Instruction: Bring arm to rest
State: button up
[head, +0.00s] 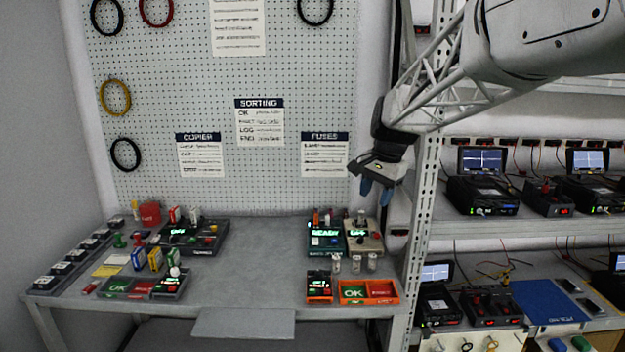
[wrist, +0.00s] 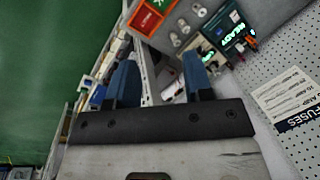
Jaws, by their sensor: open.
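My gripper (head: 376,185) hangs in the air at the upper right of the bench in the head view, in front of the rack post. Its blue fingertips point down and hold nothing. In the wrist view my gripper (wrist: 160,82) shows two blue fingers spread apart with a gap between them. The workbench (head: 245,268) lies below and to the left of it. A tester reading READY (head: 325,238) stands on the bench below the gripper, and it also shows in the wrist view (wrist: 228,38).
An orange tray with OK and red sections (head: 368,301) sits at the bench's right front. The metal rack post (head: 421,190) stands close beside my gripper. Shelves with powered instruments (head: 482,195) are on the right. The pegboard (head: 290,70) is behind. The bench middle is clear.

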jog(key=s+d+f+n, duration=0.1)
jog(key=s+f+n, duration=0.1)
jog(key=s, duration=1.1)
jog(key=s+d+f+n+h, duration=0.1)
jog(key=s+f+n, duration=0.2)
jog(key=s, duration=1)
jog(key=s+d+f+n+t+h, duration=0.1)
jog(key=s+f, duration=0.4)
jog(key=s, duration=0.8)
jog(key=shift+d+f+n, duration=0.2)
jog(key=shift+f+n, duration=0.05)
jog(key=shift+n, duration=0.65)
